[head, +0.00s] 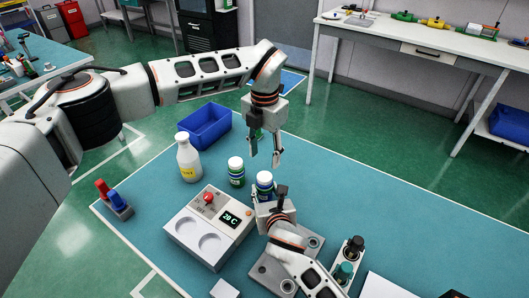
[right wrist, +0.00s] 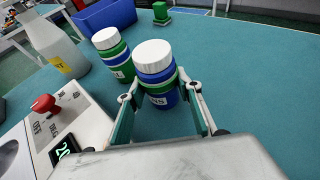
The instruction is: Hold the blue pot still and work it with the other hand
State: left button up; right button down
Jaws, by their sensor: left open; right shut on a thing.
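The blue pot (head: 264,180) has a white screw lid and a green band, and stands upright on the teal table. My right gripper (head: 266,196) is shut around its body, with a finger on each side in the right wrist view, where the pot's lid (right wrist: 153,56) is uncovered. My left gripper (head: 264,158) is open and empty, pointing down a little above and beyond the lid, apart from it. Part of the pot's lower body is hidden by my right gripper in the head view.
A similar green pot (head: 236,172) stands close left of the blue one. A white bottle (head: 188,158), a blue bin (head: 208,125) and a hotplate-like device (head: 185,228) with a red knob are nearby.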

aim_at(265, 176)
pick_arm(q)
jog(key=m, duration=0.8)
jog(key=shift+m, duration=0.4)
jog(key=m, duration=0.8)
jog(key=shift+m, duration=0.3)
jog(key=shift+f, duration=4.05)
